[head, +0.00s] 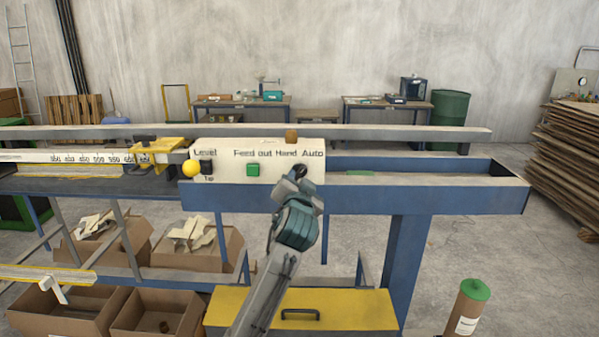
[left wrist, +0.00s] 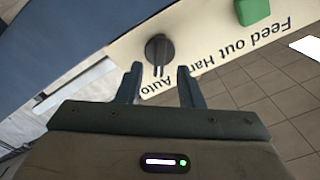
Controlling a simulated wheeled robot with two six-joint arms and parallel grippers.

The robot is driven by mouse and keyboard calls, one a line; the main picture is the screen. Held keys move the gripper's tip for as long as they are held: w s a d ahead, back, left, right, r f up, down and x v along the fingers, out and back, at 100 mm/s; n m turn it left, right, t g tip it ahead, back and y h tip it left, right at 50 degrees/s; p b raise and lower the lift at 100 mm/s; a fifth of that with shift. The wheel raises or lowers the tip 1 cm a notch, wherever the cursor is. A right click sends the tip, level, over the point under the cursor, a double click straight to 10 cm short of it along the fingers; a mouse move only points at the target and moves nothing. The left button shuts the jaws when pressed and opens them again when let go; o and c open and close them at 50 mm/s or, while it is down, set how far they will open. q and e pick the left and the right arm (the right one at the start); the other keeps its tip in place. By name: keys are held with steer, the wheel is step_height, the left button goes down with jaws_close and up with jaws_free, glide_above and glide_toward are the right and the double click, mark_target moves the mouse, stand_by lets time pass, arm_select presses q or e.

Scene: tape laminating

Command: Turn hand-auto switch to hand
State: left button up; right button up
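The hand-auto switch is a dark round knob (head: 301,171) on the cream control panel (head: 222,171), below the words Hand and Auto. In the left wrist view the knob (left wrist: 158,50) is near the upper middle, with the labels upside down. My left gripper (head: 296,182) reaches up to the panel from below, close to the knob. In the left wrist view its two fingers (left wrist: 160,72) are spread, with the knob in line with the gap between them. My right gripper is not in view.
A green feed-out button (head: 253,170) is left of the knob, with a black level switch (head: 206,167) and yellow ball (head: 191,168) farther left. The blue machine frame (head: 440,200) extends right. A yellow drawer unit (head: 340,310) and cardboard boxes (head: 190,250) are below.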

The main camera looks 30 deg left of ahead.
mark_target(299, 173)
arm_select(q)
steer(key=shift+p+x, duration=0.3)
steer(key=shift+x, duration=0.8)
steer(key=shift+w+a, duration=0.15)
steer(key=shift+w, duration=0.15)
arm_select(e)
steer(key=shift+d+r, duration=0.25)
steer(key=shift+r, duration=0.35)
arm_select(q)
steer(key=shift+c, duration=0.4)
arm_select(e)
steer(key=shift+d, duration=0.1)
arm_select(q)
jaws_close()
